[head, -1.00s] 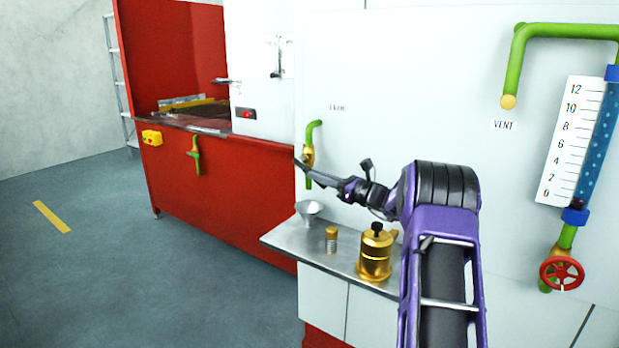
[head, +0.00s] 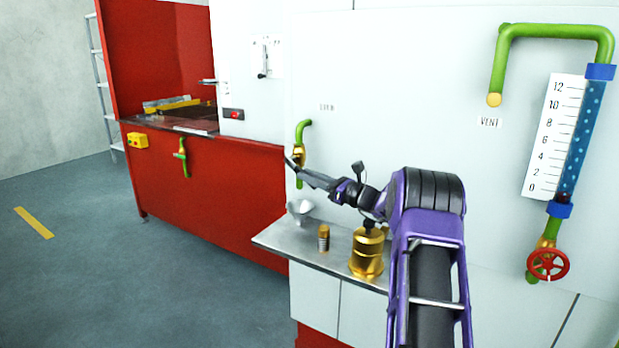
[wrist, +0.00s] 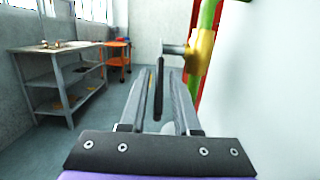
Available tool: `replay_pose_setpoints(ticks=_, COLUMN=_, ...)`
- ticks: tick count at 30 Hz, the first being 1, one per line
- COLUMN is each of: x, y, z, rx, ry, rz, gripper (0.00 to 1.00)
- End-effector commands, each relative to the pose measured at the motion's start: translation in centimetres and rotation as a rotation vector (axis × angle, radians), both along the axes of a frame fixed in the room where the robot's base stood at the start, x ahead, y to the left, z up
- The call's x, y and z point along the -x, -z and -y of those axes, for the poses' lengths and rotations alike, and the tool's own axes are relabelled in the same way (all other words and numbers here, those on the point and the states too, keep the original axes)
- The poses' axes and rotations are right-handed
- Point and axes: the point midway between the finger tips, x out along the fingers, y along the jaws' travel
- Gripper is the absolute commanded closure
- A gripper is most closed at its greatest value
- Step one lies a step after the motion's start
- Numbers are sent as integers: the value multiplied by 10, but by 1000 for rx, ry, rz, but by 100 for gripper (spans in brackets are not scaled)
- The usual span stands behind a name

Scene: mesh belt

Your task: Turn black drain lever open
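A green pipe with a brass drain valve (head: 299,156) comes out of the white wall panel in the head view. In the wrist view the brass valve body (wrist: 201,52) is at the upper right, with a grey stem pointing left. The black drain lever (wrist: 158,94) hangs downward from the stem end. My gripper (head: 289,163) is at the valve in the head view, covering the lever there. In the wrist view my gripper (wrist: 159,76) is open, its two fingers on either side of the lever. Contact cannot be told.
Below the valve, a metal shelf (head: 270,239) holds a funnel (head: 299,210), a small brass-capped jar (head: 323,238) and a gold canister (head: 367,256). A red cabinet (head: 225,190) stands to the left. A gauge pipe with a red handwheel (head: 547,265) is at the right.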

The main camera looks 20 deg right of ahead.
Motion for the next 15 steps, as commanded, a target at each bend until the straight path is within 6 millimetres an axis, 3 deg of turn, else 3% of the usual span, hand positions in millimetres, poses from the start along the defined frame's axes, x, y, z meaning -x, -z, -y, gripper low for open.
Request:
replay_pose_setpoints(ticks=11, x=1, y=0, z=1, rx=1, ry=0, rz=-1, gripper=57)
replay_pose_setpoints(ticks=15, x=12, y=2, z=10, rx=0, ry=3, rz=-2, gripper=57)
